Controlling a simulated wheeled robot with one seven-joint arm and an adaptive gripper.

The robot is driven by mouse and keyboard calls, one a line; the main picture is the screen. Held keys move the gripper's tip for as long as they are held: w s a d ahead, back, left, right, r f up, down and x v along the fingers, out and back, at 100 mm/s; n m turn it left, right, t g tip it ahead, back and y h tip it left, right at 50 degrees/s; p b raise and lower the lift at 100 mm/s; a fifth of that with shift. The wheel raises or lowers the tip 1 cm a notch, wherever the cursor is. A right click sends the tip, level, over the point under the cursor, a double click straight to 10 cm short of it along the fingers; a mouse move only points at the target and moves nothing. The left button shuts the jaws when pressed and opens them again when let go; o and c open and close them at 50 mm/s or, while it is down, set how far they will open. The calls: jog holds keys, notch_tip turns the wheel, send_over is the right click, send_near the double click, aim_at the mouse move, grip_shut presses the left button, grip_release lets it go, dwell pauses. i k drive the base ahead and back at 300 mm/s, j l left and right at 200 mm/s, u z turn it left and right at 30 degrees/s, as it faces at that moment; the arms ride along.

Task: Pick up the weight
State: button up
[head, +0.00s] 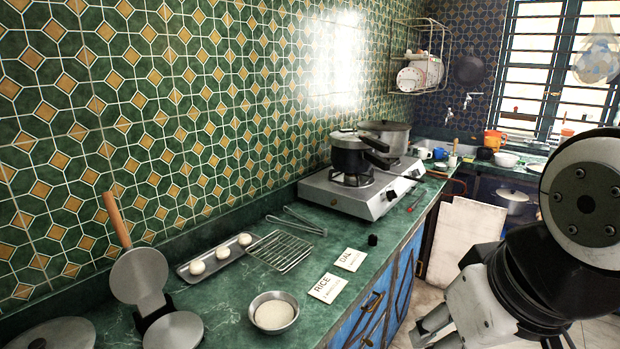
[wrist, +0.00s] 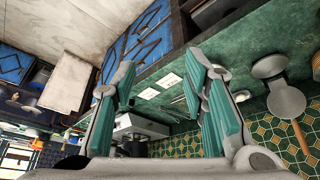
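A small black cylinder (head: 372,240), which looks like the weight, stands on the green counter (head: 225,297) near its front edge in the head view. It is just right of the DAL card (head: 350,260). I cannot make it out clearly in the wrist view. My gripper (head: 432,334) is at the lower right of the head view, in front of the counter and apart from the cylinder. In the wrist view, my gripper (wrist: 161,65) has its two teal-padded fingers spread wide with nothing between them.
A pressure cooker (head: 351,155) and a pot (head: 388,132) stand on the gas hotplate (head: 345,197) behind the cylinder. A RICE card (head: 328,288), wire rack (head: 281,251), tray (head: 217,258) and bowl (head: 273,311) lie leftward. Blue cabinets (head: 376,300) are below the counter.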

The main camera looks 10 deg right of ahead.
aim_at(372, 238)
jog(key=i+l+u, duration=0.1)
jog(key=i+l, duration=0.35)
jog(key=i+l+u, duration=0.1)
jog(key=i+l, duration=0.3)
jog(key=l, duration=0.2)
jog(key=i+l+u, duration=0.1)
jog(key=i+l, duration=0.3)
jog(key=l, duration=0.15)
